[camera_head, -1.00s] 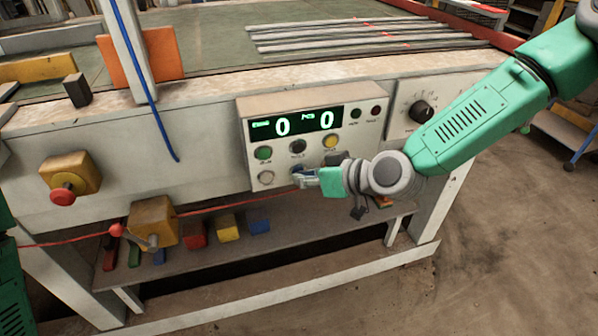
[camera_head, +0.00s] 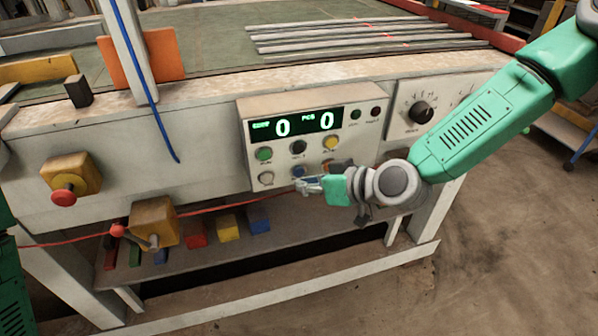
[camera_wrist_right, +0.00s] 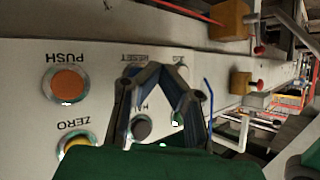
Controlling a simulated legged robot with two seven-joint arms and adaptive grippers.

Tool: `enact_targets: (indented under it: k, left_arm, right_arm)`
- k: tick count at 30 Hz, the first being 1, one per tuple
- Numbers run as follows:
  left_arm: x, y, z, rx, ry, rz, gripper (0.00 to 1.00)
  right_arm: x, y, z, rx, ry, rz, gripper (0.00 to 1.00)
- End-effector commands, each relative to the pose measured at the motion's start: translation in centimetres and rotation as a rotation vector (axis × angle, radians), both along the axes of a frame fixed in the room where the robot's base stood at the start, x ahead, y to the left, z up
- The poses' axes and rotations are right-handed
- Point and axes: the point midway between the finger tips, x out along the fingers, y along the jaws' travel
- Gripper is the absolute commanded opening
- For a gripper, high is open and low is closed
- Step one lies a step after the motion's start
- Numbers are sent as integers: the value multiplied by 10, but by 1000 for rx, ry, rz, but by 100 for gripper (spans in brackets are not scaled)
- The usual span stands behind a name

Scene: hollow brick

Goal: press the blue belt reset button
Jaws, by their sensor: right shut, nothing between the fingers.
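The blue button (camera_head: 299,171) sits in the lower row of the white control panel (camera_head: 281,181), between a white button and a partly hidden orange one. My right gripper (camera_head: 302,184) is shut and empty, its tips just below and in front of the blue button. I cannot tell whether the tips touch the panel. My left gripper is out of view.
Green (camera_head: 264,154), black (camera_head: 298,147) and yellow (camera_head: 330,143) buttons form the row above. The orange PUSH button (camera_wrist_right: 68,84) is close beside the fingers. The display (camera_head: 295,124) reads 0 and 0. A red-knobbed yellow box (camera_head: 72,173) is at left.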

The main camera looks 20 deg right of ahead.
Motion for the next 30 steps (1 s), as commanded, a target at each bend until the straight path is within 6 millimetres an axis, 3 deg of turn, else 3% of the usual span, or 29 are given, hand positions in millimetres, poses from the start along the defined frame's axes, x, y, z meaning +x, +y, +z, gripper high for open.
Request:
enact_targets:
  k: [15,30]
  left_arm:
    - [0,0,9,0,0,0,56]
    - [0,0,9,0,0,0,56]
  right_arm:
    - [-46,-1,0,-1,1,3,0]
    - [-47,-2,0,0,1,1,0]
